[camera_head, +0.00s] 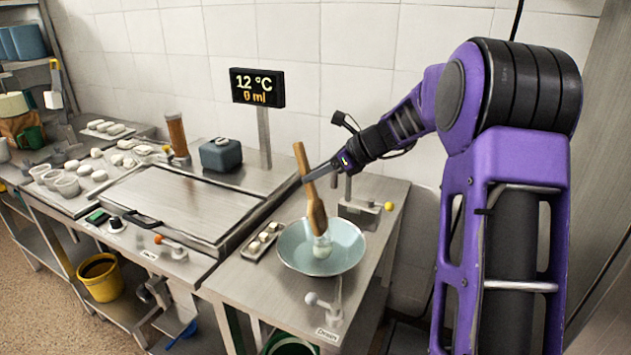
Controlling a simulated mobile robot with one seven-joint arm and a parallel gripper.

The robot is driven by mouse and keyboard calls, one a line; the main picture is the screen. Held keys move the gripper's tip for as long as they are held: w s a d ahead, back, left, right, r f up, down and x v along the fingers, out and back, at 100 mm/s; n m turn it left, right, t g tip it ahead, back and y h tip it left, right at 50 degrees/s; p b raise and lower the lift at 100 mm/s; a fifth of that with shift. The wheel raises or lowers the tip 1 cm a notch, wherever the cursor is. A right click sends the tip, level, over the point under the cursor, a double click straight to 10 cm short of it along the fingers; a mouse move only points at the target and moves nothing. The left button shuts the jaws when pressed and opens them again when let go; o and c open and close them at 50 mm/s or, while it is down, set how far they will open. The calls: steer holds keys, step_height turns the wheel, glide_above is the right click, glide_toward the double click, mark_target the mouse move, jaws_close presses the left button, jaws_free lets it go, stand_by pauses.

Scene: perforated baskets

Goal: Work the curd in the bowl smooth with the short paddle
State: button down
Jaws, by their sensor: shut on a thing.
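A pale blue-green bowl (295,252) sits on the steel counter at the right, below my arm. A wooden paddle (316,212) stands tilted over it, its lower end down in the bowl. A small pale, whitish mass of curd (322,246) lies around the paddle's lower end; its texture is too small to tell. My gripper (308,178) is shut on the paddle's handle, above the bowl. The paddle's tip is hidden in the curd.
A small tray with white pieces (262,243) stands left of the bowl. A metal block (364,214) with a yellow knob stands behind it. A valve lever (320,300) is in front. A display (257,88) reads 12 °C and 0 ml. A lidded vat (185,205) is to the left.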

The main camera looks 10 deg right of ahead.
mark_target(305, 156)
steer(key=shift+r, duration=3)
steer(key=shift+d, duration=0.1)
